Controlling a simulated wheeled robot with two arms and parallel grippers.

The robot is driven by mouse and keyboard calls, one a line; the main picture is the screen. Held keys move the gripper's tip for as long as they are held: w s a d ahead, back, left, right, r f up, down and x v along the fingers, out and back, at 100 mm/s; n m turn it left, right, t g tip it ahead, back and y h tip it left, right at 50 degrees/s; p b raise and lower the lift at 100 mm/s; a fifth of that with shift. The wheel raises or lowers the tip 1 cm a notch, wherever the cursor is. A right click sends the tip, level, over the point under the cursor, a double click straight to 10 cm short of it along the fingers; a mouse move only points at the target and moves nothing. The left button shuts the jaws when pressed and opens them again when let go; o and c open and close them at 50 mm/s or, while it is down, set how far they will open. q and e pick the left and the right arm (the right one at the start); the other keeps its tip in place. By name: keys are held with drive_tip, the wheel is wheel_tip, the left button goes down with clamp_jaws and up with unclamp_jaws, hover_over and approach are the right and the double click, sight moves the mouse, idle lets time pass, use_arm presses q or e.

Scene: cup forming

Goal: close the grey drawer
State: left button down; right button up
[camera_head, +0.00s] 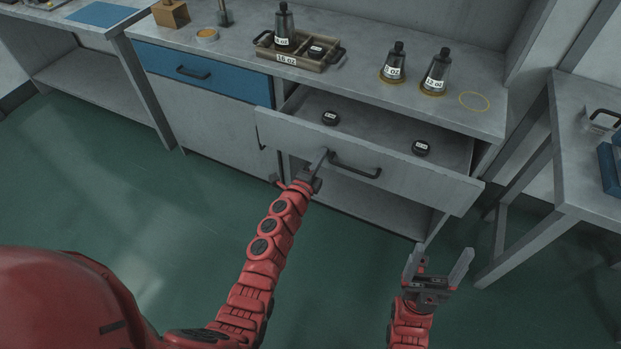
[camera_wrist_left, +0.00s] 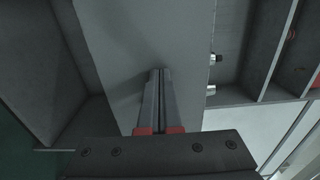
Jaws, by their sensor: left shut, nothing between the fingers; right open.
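The grey drawer (camera_head: 282,130) is pulled out from the bench, below the worktop and right of the blue drawer. It has a dark bar handle (camera_head: 355,165) on its front. Two dark round pieces lie inside it, one at the left (camera_head: 330,118) and one at the right (camera_head: 422,148). My left gripper (camera_head: 323,157) is shut and empty, its tips at the drawer front just left of the handle. In the left wrist view its fingers (camera_wrist_left: 158,85) point at the grey drawer front (camera_wrist_left: 140,35); contact is hard to confirm. My right gripper (camera_head: 440,260) is open and empty, below and in front of the drawer.
The blue drawer (camera_head: 200,75) beside it is shut. On the worktop stand a wooden tray (camera_head: 298,60) with a labelled cup form, and two more forms (camera_head: 393,65) (camera_head: 436,72). A table (camera_head: 575,150) stands at right. Green floor in front is clear.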

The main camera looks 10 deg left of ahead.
use_arm(q)
drive_tip(key=b+x, duration=1.1)
drive_tip(key=x, duration=0.5)
drive_tip(key=shift+f, duration=0.2)
drive_tip(key=shift+w, duration=0.3)
drive_tip(key=shift+r+b, duration=0.35)
drive_tip(key=shift+b, duration=0.05)
drive_tip(key=shift+w+r, duration=0.1)
drive_tip(key=shift+r, duration=0.1)
